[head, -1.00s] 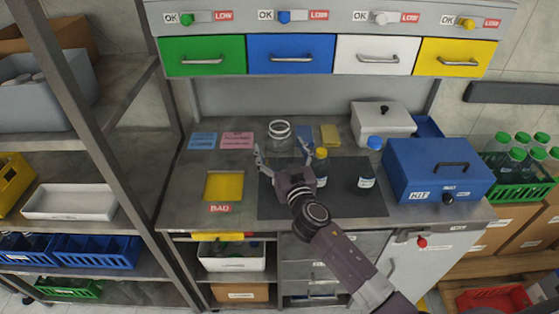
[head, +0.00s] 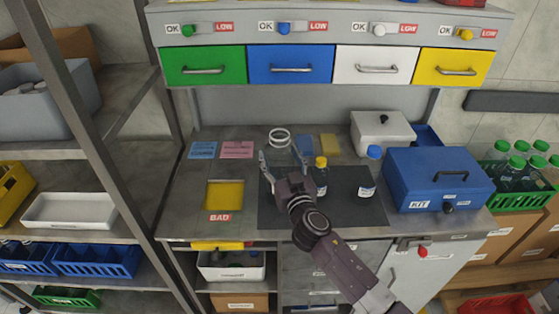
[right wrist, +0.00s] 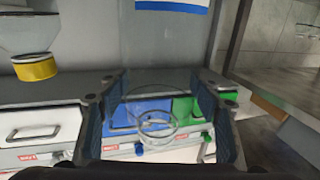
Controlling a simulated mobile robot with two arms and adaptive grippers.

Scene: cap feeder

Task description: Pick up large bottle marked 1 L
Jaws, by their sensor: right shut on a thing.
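The large clear bottle (head: 279,146) stands near the middle of the bench, with a pale ring at its open neck. My right gripper (head: 282,157) reaches in from the front with one finger on each side of it, shut on it. In the right wrist view the see-through bottle (right wrist: 155,95) fills the space between the two fingers (right wrist: 158,112). A white and blue label, its marking not readable, shows at the top edge of that view. My left gripper is in neither view.
A yellow-capped bottle (head: 321,174) stands close to the right of my gripper, and a blue-capped bottle (head: 367,184) further right on the dark mat (head: 342,212). A blue kit box (head: 437,180) and a white lidded box (head: 382,133) bound the right. Drawers (head: 290,66) overhang behind.

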